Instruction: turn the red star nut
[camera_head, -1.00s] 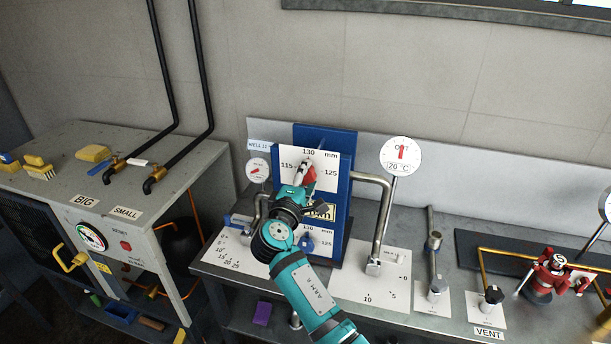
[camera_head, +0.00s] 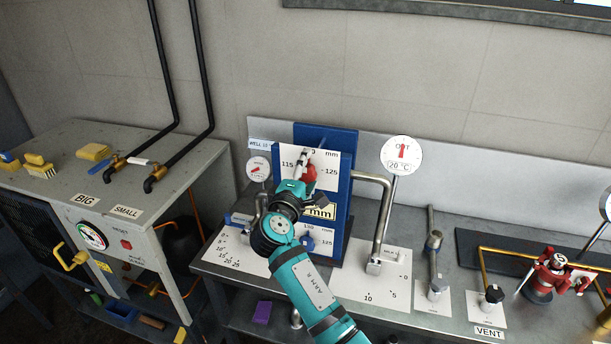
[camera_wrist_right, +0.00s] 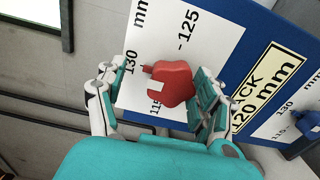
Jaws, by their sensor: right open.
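The red star nut (camera_head: 311,174) sits on the front of the upright blue block, on a white dial card (camera_head: 329,181) marked 115, 125 and mm. In the right wrist view the nut (camera_wrist_right: 175,84) shows its lobes against the card. My right gripper (camera_head: 302,180) is open at the nut. In the wrist view its fingers (camera_wrist_right: 152,84) stand on either side of the nut, with the right-hand finger much closer. I cannot tell whether that finger touches it. My left gripper is not in view.
Below the nut are a yellow label (camera_head: 322,212) and a blue knob (camera_head: 308,243) with its own dial. A bent metal pipe (camera_head: 383,220) and a round 20 °C gauge (camera_head: 401,156) stand to the right. A small gauge (camera_head: 258,168) is close on the left.

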